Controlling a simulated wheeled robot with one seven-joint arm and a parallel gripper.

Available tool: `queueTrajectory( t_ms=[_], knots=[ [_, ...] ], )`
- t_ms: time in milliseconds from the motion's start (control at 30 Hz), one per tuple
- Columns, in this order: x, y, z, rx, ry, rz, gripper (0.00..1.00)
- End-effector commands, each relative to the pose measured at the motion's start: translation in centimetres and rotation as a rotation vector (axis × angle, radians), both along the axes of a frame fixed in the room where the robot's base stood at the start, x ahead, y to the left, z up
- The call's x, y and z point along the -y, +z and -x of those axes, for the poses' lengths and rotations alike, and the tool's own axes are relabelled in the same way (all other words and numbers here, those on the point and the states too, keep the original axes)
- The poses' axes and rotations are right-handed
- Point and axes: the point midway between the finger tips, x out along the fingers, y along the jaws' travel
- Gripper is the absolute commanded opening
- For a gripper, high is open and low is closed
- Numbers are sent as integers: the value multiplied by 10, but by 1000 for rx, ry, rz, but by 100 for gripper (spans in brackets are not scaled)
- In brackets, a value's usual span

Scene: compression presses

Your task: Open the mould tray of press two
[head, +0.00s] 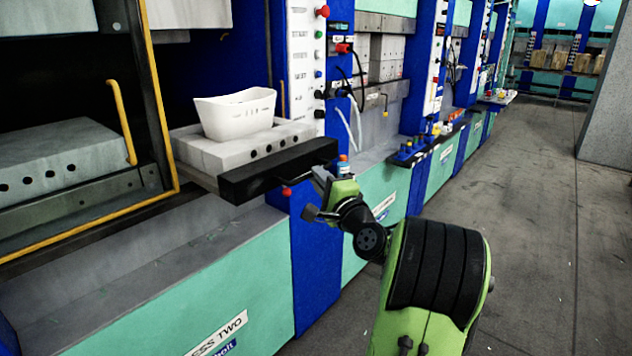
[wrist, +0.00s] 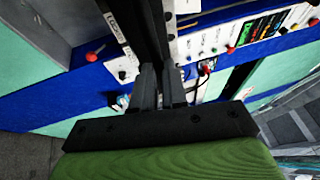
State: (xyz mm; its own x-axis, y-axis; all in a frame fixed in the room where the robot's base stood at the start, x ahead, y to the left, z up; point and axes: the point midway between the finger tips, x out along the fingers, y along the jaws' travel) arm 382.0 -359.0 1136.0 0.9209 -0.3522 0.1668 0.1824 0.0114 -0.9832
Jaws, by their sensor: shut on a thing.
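The mould tray of press two is a grey block (head: 205,155) with round holes along its side, sticking out of the press opening toward the aisle. A black bar (head: 265,175) runs across its front. My gripper (head: 322,180) is at the right end of this bar and is shut on it. In the wrist view the fingers of my gripper (wrist: 160,85) close around the dark bar (wrist: 150,30). A white tub (head: 236,115) stands on the tray. The "PRESS TWO" label (head: 218,332) on the green base is partly cut off by the frame edge.
A yellow-edged guard frame (head: 160,100) with a yellow handle (head: 122,120) stands left of the tray. A blue post with a white button panel (head: 302,65) stands behind it. More presses line the wall. The grey floor (head: 530,220) at right is clear.

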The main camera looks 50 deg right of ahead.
Motion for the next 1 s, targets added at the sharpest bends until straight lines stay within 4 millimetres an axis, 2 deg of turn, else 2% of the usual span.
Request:
queueTrajectory(
  t_ms=[33, 233, 267, 400, 433, 667, 767, 867, 1000],
  knots=[
    [3, 10, 3, 21, -12, 17, 0],
    [3, 10, 3, 21, -12, 16, 0],
    [3, 10, 3, 21, -11, 16, 14],
    [3, 9, 3, 19, -12, 15, 35],
    [3, 9, 2, 18, -12, 15, 38],
    [2, 6, 2, 14, -8, 10, 38],
    [0, 3, 7, 11, -9, 8, 38],
    [-6, -2, 25, 12, -13, 6, 38],
    [-19, -10, 62, 11, -17, 7, 38]
  ],
)
